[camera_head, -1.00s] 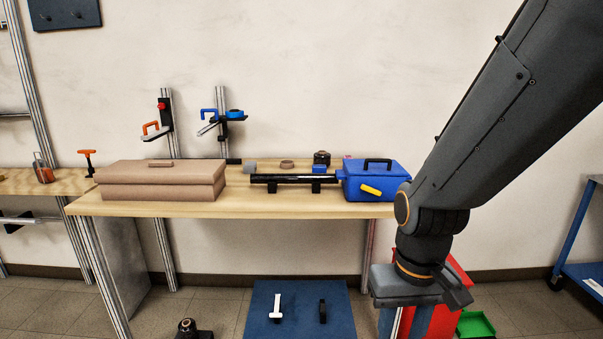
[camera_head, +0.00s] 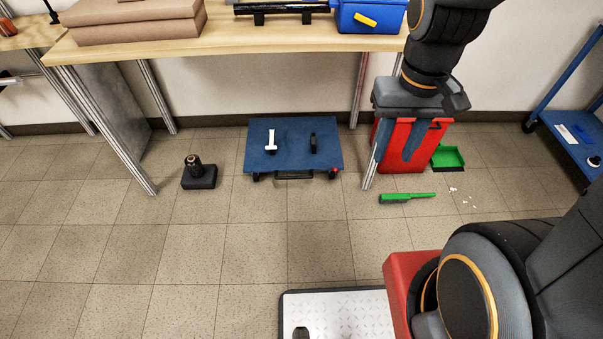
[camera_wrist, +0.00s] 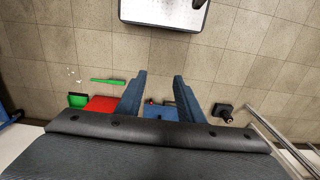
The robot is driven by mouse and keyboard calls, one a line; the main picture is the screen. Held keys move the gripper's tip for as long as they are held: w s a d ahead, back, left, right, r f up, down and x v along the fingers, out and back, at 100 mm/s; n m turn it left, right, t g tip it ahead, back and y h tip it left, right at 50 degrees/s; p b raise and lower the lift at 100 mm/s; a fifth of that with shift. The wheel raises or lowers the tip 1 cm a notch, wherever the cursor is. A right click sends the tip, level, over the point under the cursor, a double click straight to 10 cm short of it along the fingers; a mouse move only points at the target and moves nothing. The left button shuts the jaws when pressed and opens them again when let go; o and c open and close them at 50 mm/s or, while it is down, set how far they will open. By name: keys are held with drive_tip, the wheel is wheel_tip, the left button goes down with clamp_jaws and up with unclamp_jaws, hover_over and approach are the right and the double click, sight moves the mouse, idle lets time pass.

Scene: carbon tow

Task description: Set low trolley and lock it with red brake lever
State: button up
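The low trolley (camera_head: 258,162) is a flat blue platform on small wheels, standing on the floor beneath the workbench. A white upright piece and a black one sit on its deck. A small red part (camera_head: 333,172), likely the brake lever, is at its front right corner. My gripper (camera_head: 398,150) points down, right of the trolley in the head view, with its blue fingers apart and nothing between them. In the wrist view, my gripper (camera_wrist: 158,88) has the trolley (camera_wrist: 162,113) far behind its fingers, partly hidden, with a red spot (camera_wrist: 150,101) at its edge.
The wooden workbench (camera_head: 230,42) overhangs the trolley, its metal legs to either side. A red bin (camera_head: 390,160), a green dustpan (camera_head: 447,158) and a green brush (camera_head: 407,198) are to the right. A black device (camera_head: 199,174) stands left. The floor in front is mostly clear.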

sight(297, 177)
drive_tip(key=shift+c, duration=0.2)
